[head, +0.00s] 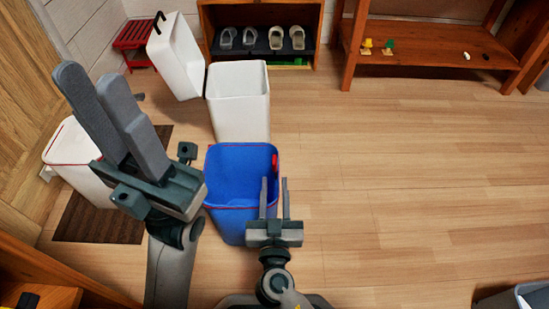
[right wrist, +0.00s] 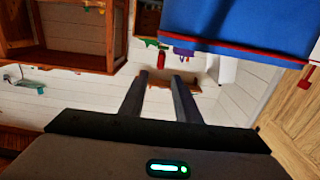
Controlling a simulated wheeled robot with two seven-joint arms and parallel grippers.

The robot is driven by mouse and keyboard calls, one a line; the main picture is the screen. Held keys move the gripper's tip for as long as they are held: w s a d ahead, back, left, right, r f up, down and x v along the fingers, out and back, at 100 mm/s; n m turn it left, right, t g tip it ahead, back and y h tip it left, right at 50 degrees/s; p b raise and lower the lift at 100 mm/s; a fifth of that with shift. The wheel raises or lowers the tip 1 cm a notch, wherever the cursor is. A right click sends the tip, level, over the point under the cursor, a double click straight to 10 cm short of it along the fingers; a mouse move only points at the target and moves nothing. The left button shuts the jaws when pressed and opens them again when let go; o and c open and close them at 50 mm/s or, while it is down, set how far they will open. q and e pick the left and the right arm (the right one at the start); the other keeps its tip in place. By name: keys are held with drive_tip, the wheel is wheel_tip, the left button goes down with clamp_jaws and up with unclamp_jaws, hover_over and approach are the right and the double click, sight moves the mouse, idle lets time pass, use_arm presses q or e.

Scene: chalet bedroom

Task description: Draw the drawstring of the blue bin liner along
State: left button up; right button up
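The blue bin liner (head: 228,222) lines an open bin in the middle of the floor and also fills the upper right of the right wrist view (right wrist: 255,22). Its red drawstring (right wrist: 235,50) runs along the rim there. A red tab (head: 275,161) shows at the rim's far right; a red tab also hangs in the right wrist view (right wrist: 305,80). My right gripper (head: 273,184) is open and empty, at the bin's near right side in the head view. My left gripper (head: 92,75) is raised to the left of the bin; its finger gap is unclear.
A white open bin (head: 238,115) stands just behind the blue one. A white container (head: 178,60) with a black handle is behind left. A shoe shelf (head: 262,12) is behind. Floor to the right is clear.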

sight(275, 159)
drive_tip(key=w, duration=0.9)
drive_tip(key=shift+w, duration=0.2)
clamp_jaws()
